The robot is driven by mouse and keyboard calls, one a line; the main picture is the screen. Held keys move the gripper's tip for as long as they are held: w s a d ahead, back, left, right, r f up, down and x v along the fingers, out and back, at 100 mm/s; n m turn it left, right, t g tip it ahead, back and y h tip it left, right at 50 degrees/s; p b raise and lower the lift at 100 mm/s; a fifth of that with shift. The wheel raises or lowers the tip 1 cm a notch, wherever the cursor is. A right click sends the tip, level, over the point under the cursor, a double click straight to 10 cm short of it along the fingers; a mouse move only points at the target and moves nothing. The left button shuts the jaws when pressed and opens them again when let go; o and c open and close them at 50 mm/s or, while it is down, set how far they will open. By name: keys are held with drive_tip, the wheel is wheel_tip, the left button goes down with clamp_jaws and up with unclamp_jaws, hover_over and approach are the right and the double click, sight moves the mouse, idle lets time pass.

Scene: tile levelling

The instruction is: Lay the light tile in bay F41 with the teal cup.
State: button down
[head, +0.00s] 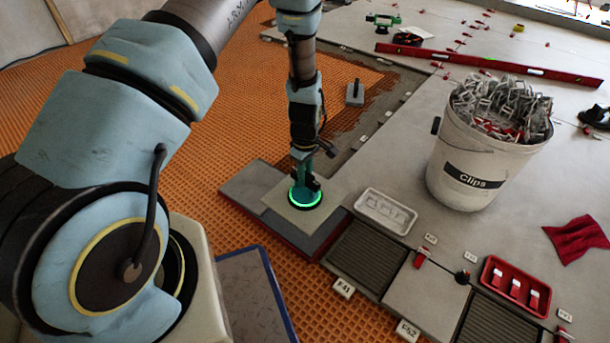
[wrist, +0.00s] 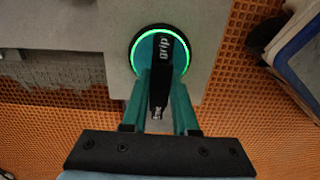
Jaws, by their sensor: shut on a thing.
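The teal cup (head: 305,197) has a glowing green ring and a dark handle marked "grip"; it also shows in the wrist view (wrist: 143,50). My gripper (head: 305,176) is shut on that handle, its teal fingers on either side in the wrist view (wrist: 160,92). The cup sits flat on the light tile (head: 318,217), which lies on top of a stack of tiles; I cannot tell whether the tile is lifted. Bay F41 (head: 368,255) is right of the stack, a recess with grey-brown ridged adhesive, its label (head: 343,288) at the front edge.
A white tray (head: 385,211) stands behind the bay. A Clips bucket (head: 473,150) is farther right. A red tray with clips (head: 515,285) stands at the lower right, near a second ridged bay (head: 492,322). A laid tile (head: 430,295) separates the bays. Orange matting (head: 205,150) spreads left.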

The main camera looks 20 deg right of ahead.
drive_tip(key=s+d+p, duration=0.2)
drive_tip(key=s+d, duration=0.4)
drive_tip(key=s, duration=0.4)
drive_tip(key=s+d+p, duration=0.3)
drive_tip(key=s+d, duration=0.3)
drive_tip(key=s, duration=0.4)
drive_tip(key=shift+s+d, duration=0.2)
drive_tip(key=shift+d, duration=0.1)
drive_tip(key=shift+f, duration=0.35)
drive_tip(key=shift+f+b, duration=0.45)
drive_tip(key=shift+f, duration=0.25)
drive_tip(key=shift+f+b, duration=0.4)
drive_tip(key=shift+f, duration=0.25)
drive_tip(key=shift+f+b, duration=0.6)
drive_tip(key=shift+f, duration=0.45)
drive_tip(key=shift+f, duration=0.45)
drive_tip(key=shift+f+b, duration=0.6)
drive_tip(key=shift+f, duration=0.1)
drive_tip(key=shift+f+b, duration=0.7)
drive_tip(key=shift+f, duration=0.6)
idle(0.5)
